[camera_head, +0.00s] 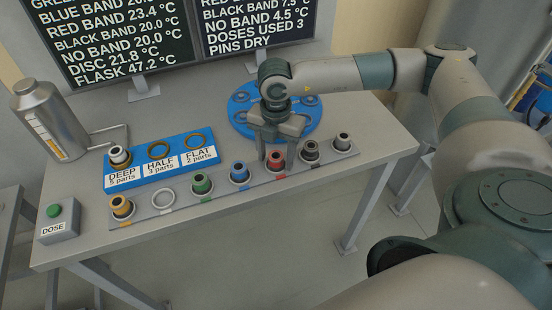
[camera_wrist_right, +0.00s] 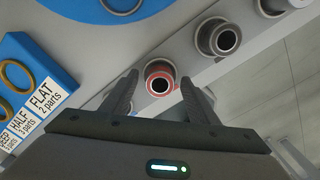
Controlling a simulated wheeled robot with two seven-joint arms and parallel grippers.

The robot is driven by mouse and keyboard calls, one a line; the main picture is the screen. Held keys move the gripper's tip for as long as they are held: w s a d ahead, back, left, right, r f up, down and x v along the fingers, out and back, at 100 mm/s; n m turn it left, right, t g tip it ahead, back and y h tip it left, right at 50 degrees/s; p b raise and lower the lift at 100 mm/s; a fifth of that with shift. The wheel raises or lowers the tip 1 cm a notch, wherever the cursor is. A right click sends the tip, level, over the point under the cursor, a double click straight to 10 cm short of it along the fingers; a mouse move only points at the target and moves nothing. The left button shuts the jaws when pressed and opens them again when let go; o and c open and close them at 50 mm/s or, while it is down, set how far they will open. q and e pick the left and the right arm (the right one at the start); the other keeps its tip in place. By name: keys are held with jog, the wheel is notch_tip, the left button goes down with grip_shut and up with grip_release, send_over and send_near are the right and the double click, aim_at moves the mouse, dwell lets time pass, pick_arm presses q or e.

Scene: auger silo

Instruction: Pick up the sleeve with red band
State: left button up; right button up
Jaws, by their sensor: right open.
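The sleeve with red band (camera_head: 276,159) stands upright in the long grey rack (camera_head: 169,222), between the blue-banded sleeve (camera_head: 239,172) and the black-banded sleeve (camera_head: 311,151). My right gripper (camera_head: 277,152) is open and points down, with a finger on either side of the red-banded sleeve. In the right wrist view the red-banded sleeve (camera_wrist_right: 159,78) shows its red ring and dark bore between the two open fingertips (camera_wrist_right: 158,82). I cannot tell whether the fingers touch it. My left gripper is not in view.
The rack also holds a green-banded sleeve (camera_head: 202,184), a yellow-banded sleeve (camera_head: 122,207) and a plain sleeve (camera_head: 342,141). A blue DEEP/HALF/FLAT block (camera_head: 134,181) and a round blue disc (camera_head: 240,122) lie behind. A metal flask (camera_head: 47,118) and a DOSE button box (camera_head: 58,231) stand left.

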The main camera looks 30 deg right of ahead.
aim_at(275, 156)
dwell(0.3)
grip_shut()
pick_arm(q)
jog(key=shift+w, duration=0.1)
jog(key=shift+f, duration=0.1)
pick_arm(e)
jog(key=shift+r, duration=0.15)
